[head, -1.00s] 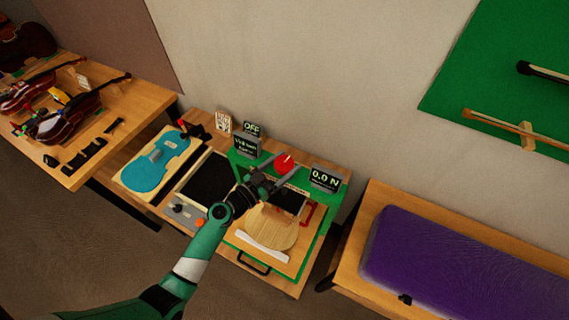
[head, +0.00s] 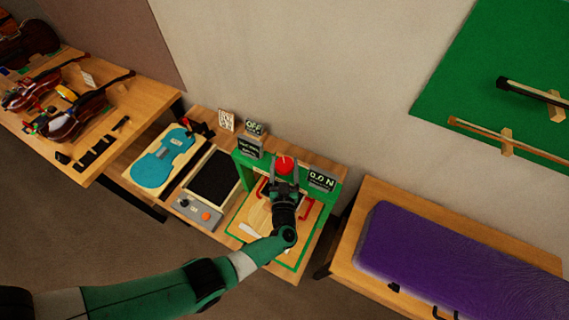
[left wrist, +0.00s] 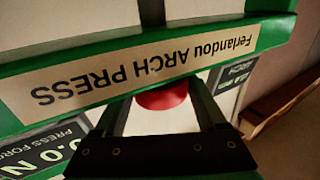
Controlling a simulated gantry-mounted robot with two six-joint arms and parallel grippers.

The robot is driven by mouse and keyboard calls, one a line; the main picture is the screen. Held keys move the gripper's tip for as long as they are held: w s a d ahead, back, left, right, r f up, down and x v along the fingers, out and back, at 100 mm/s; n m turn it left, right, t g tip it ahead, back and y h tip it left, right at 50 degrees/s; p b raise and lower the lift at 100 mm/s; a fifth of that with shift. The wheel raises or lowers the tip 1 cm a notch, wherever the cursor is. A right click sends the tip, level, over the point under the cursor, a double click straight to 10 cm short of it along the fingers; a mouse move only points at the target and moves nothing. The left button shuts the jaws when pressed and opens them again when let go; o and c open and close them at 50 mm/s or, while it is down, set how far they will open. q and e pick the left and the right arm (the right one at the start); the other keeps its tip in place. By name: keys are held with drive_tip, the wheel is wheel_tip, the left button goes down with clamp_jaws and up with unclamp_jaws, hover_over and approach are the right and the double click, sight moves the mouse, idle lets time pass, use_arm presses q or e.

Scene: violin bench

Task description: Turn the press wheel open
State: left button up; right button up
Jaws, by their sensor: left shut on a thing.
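The press wheel (head: 285,166) is a red round knob on top of the green arch press (head: 241,172), at the back of the bench. My left gripper (head: 285,162) reaches it from the front, one finger on each side, and is shut on it. In the left wrist view the red wheel (left wrist: 163,97) shows between the two dark fingers, partly hidden behind the press's labelled crossbar (left wrist: 150,65). A pale wooden plate (head: 257,216) lies under the press, partly covered by my arm. My right gripper is not in view.
A blue violin-shaped piece (head: 165,160) and a black pad (head: 214,178) lie further left. A purple cushioned bench (head: 450,260) stands at the right.

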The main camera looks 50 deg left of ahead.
use_arm(q)
drive_tip(key=shift+n+g+y+b, duration=0.3)
drive_tip(key=shift+n+g+y, duration=0.1)
drive_tip(key=shift+n+g, duration=0.1)
drive_tip(key=o, duration=1.3)
drive_tip(key=p+v, duration=0.1)
drive_tip(key=v, duration=1)
drive_tip(key=shift+s+d+p, duration=0.1)
drive_tip(key=shift+d+p, duration=0.2)
drive_tip(key=shift+p, duration=0.1)
